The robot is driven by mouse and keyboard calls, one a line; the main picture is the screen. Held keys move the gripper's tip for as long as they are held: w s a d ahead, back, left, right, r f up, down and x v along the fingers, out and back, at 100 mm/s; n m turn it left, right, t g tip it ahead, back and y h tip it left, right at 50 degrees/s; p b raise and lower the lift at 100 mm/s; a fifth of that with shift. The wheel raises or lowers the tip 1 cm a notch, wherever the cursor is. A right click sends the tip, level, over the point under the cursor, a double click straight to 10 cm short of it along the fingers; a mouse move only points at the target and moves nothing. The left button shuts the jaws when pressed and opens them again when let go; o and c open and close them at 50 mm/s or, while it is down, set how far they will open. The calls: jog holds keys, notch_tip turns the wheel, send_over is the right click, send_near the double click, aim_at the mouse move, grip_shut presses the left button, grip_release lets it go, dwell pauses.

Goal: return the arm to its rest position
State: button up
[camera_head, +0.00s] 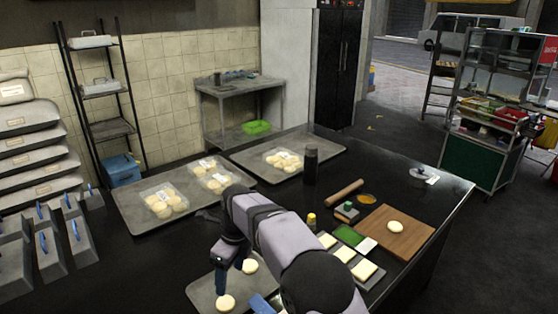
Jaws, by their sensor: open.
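My arm (275,235) reaches in from the bottom of the view, rises over the black table and bends down at its far end. My gripper (229,274) points down over the near grey tray (204,289), with its jaws open and no object seen between them. One pale dough round (225,303) lies on that tray just below the fingers, and another (250,267) lies just to their right. I cannot tell whether the fingertips touch the tray or the dough. Part of the tray is hidden behind my arm.
Left of the arm, a large tray (135,216) holds packs of dough; another tray (328,151) lies behind. A dark cylinder (310,167) stands upright behind the arm. At right are a rolling pin (344,192), a wooden board (408,242) with dough, and small containers. Metal bins stand at left.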

jog(key=s+d+f+n+y+b, duration=0.15)
jog(key=d+n, duration=0.25)
jog(key=d, duration=0.4)
jog(key=s+d+n+h, duration=0.1)
jog(key=s+d+n, duration=0.1)
jog(key=d+n, duration=0.35)
jog(key=s+d+f+n+h+p, duration=0.1)
jog(key=s+d+n+h+p, duration=0.1)
jog(key=s+d+n, duration=1)
jog(key=s+d, duration=0.6)
jog(key=s, duration=0.3)
jog(key=shift+s+f+g, duration=0.25)
jog(key=shift+s+g, duration=0.05)
jog(key=shift+s, duration=0.1)
jog(key=shift+a, duration=0.1)
jog(key=shift+c, duration=0.6)
